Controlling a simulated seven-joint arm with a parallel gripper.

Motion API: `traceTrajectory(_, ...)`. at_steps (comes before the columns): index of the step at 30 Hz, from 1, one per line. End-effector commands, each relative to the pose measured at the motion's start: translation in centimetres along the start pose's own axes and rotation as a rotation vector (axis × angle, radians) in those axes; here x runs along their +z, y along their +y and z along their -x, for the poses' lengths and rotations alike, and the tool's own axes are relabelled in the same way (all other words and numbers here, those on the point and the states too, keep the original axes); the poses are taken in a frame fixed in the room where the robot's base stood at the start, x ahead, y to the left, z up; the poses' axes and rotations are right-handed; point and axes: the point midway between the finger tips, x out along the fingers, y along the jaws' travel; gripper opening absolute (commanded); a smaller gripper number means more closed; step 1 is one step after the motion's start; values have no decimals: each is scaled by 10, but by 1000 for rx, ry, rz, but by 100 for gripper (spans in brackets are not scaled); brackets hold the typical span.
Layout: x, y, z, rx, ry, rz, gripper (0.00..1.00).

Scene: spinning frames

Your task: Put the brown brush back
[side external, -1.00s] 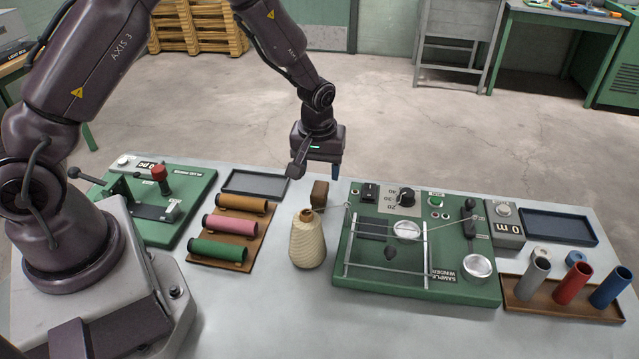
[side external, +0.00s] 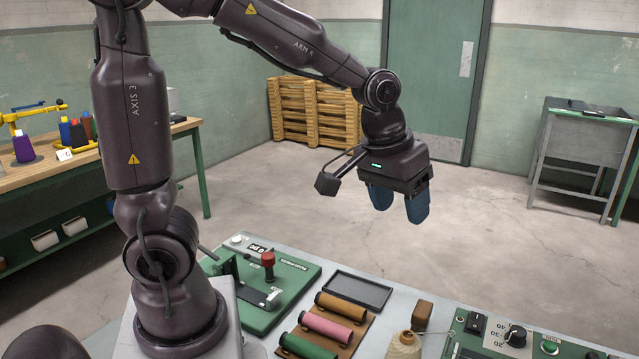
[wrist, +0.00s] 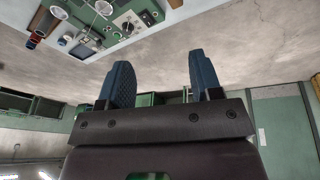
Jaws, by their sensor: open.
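A small brown block (side external: 422,314) stands on the grey table behind the cream yarn cone (side external: 404,345) in the side view. It may be the brown brush; I cannot make out bristles. My gripper (side external: 399,210) is open and empty, high in the air above and behind the table. Its two blue fingers are apart and point down in the side view. In the wrist view the gripper (wrist: 160,70) also shows nothing between its fingers.
A dark empty tray (side external: 357,291) lies at the table's back edge. A brown rack (side external: 328,329) holds orange, pink and green rolls. A green press board (side external: 262,287) is at left and the green winder board (side external: 505,345) at right, partly out of frame. Air around my gripper is clear.

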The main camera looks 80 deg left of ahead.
Motion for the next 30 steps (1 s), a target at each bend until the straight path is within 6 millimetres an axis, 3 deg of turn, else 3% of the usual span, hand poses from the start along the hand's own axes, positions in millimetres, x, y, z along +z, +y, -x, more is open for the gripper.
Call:
traceTrajectory(1, 13, -3, 21, 19, 32, -51, 59)
traceTrajectory(6, 58, -14, 63, 45, 114, -224, 59)
traceTrajectory(12, 95, -25, 83, 42, 183, -364, 59)
traceTrajectory(18, 106, -29, 86, 37, 202, -407, 59)
traceTrajectory(30, 106, -29, 86, 37, 202, -405, 59)
